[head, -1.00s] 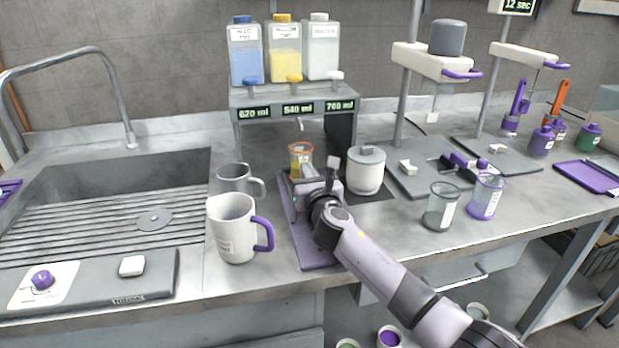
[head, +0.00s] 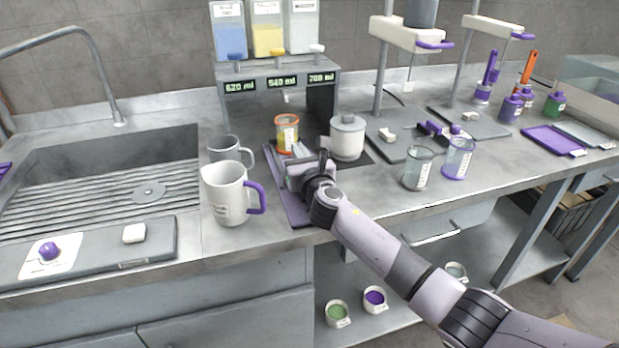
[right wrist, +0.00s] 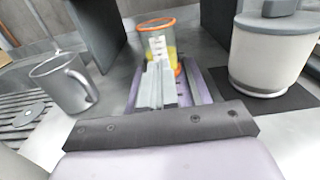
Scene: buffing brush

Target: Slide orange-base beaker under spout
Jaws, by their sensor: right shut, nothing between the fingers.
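The orange-base beaker (head: 286,134) holds a yellow liquid and has an orange rim. It stands upright at the far end of a purple-grey mat (head: 299,215), below the middle spout (head: 275,83) of the dispenser; exact alignment is unclear. In the right wrist view the beaker (right wrist: 158,45) is just beyond my fingertips. My right gripper (head: 292,155) is shut and empty, low over the mat, on the near side of the beaker; the wrist view also shows its closed fingers (right wrist: 158,82). I cannot tell whether they touch it. My left gripper is not in view.
A white mug (head: 228,195) with a purple handle and a grey mug (head: 224,150) stand left of the mat. A white lidded jar (head: 347,138) is close on the right. A grey beaker (head: 418,170) and a purple beaker (head: 458,160) stand farther right.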

